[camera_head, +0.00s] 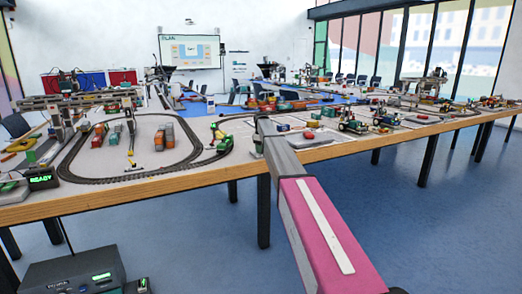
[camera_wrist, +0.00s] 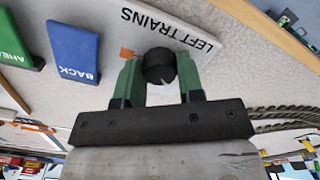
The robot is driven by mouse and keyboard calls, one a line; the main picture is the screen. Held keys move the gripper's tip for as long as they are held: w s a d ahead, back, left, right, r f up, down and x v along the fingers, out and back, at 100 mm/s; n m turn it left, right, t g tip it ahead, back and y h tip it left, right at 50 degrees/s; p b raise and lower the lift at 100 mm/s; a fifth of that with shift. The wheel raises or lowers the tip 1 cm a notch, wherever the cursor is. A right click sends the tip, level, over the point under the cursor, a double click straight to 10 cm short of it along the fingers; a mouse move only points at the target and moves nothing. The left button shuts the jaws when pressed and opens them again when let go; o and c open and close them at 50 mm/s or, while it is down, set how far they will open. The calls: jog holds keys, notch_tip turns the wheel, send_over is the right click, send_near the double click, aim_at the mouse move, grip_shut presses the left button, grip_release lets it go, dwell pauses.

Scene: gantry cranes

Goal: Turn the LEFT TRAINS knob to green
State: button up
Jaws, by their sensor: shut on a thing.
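The black LEFT TRAINS knob (camera_wrist: 160,66) sits on a light grey panel beside its label, which reads upside down in the wrist view. My gripper (camera_wrist: 158,76) has its two green fingers on either side of the knob and is shut on it. A small orange mark (camera_wrist: 127,52) shows on the panel just left of the knob, by the left fingertip. A pale patch shows at the knob's lower edge; I cannot tell which way the knob points. No green mark is distinguishable from the green fingers. In the head view the knob is too small or hidden behind my arm.
A blue BACK plate (camera_wrist: 73,50) and a green AHEAD plate (camera_wrist: 18,38) stand left of the knob. Train track (camera_wrist: 290,115) lies to the right. In the head view, an oval track (camera_head: 65,165) with trains lies on the table left of my arm. A READY display (camera_head: 42,179) stands further left.

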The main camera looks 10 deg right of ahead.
jog(key=shift+m, duration=0.7)
jog(key=o, duration=0.9)
notch_tip(320, 180, up, 11)
jog(key=shift+f, duration=0.1)
